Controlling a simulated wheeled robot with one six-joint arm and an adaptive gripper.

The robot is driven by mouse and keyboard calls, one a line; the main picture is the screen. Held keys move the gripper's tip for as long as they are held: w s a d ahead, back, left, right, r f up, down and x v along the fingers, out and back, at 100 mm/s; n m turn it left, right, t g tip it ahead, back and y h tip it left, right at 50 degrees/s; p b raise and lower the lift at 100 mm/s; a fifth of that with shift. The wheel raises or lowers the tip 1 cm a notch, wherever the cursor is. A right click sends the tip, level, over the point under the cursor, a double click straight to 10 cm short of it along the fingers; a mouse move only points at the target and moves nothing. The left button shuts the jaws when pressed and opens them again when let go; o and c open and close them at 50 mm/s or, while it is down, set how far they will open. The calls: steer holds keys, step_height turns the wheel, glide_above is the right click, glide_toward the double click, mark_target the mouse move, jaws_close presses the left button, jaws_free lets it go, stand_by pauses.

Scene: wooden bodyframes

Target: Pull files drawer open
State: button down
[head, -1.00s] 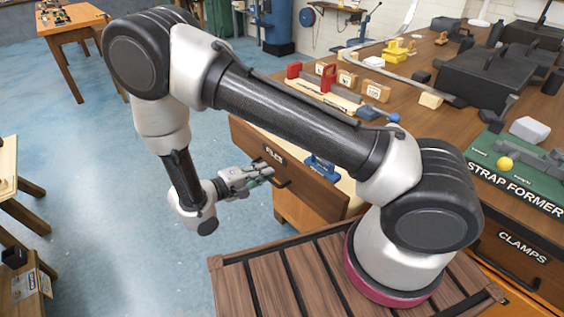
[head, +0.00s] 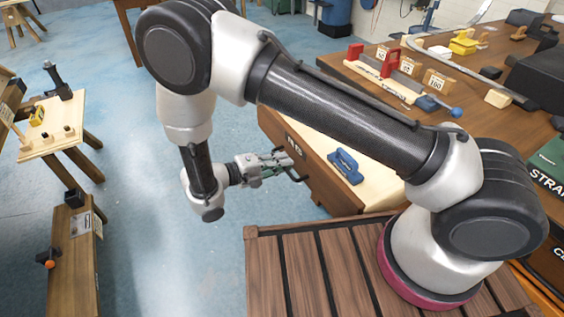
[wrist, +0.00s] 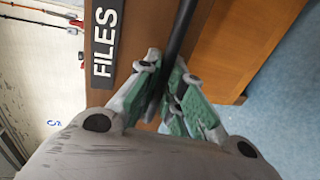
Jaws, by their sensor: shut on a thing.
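The black bar handle (wrist: 181,32) runs between the fingers of my gripper (wrist: 168,90). My gripper (head: 290,163) is shut on this handle in front of the drawer. The fingers hide part of the handle.
The workbench top (head: 455,125) holds numbered wooden blocks (head: 437,80), red-handled pieces (head: 390,62) and dark boxes. A small wooden table (head: 62,122) and a bench (head: 72,250) stand at left. Blue floor (head: 150,215) is clear between them and the drawer.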

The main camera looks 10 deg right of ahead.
steer(key=c, duration=1.5)
jaws_free()
steer(key=v, duration=1.2)
steer(key=shift+f, duration=0.1)
